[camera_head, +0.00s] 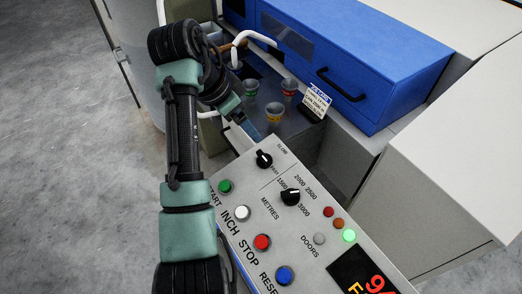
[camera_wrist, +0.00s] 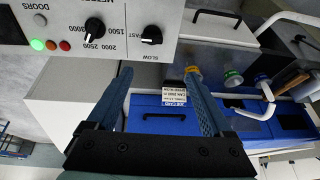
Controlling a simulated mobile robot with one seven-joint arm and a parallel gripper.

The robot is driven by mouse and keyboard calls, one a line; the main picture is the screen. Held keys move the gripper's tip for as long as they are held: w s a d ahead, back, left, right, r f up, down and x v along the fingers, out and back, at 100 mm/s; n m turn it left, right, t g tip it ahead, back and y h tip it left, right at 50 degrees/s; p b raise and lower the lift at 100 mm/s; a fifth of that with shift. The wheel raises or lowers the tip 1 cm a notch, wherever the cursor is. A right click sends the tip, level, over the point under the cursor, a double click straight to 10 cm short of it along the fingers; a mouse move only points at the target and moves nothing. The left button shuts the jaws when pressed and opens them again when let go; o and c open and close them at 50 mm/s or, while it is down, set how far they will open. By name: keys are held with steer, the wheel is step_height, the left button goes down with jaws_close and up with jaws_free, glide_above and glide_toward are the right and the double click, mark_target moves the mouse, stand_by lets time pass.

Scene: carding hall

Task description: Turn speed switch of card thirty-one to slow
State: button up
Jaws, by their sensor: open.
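The speed switch (camera_head: 264,158) is a black rotary knob with a white mark, near the top end of the sloping grey control panel (camera_head: 222,222). SLOW and FAST are printed beside it. Which word its mark points to is too small to tell. The switch (camera_wrist: 151,34) also shows at the top of the wrist view, upside down. My gripper (camera_head: 249,131) is open and empty, just beyond the panel's top edge and apart from the switch. In the wrist view my gripper (camera_wrist: 157,78) has its two blue fingers spread below the SLOW label. No card number is clearly readable.
A second knob, METRES (camera_head: 290,197), sits close by. Green START (camera_head: 226,187), white INCH (camera_head: 242,213), red STOP (camera_head: 262,242) and blue RESET (camera_head: 285,275) buttons line the panel. Cups (camera_head: 274,111), a sign (camera_head: 315,102) and a blue cover (camera_head: 385,55) are behind.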

mark_target(262, 155)
steer(key=shift+g, duration=0.5)
steer(key=x, duration=0.9)
steer(key=s+p+x, duration=0.1)
steer(key=x, duration=0.3)
steer(key=shift+s+a+f, duration=0.1)
steer(key=shift+f, duration=0.3)
jaws_close()
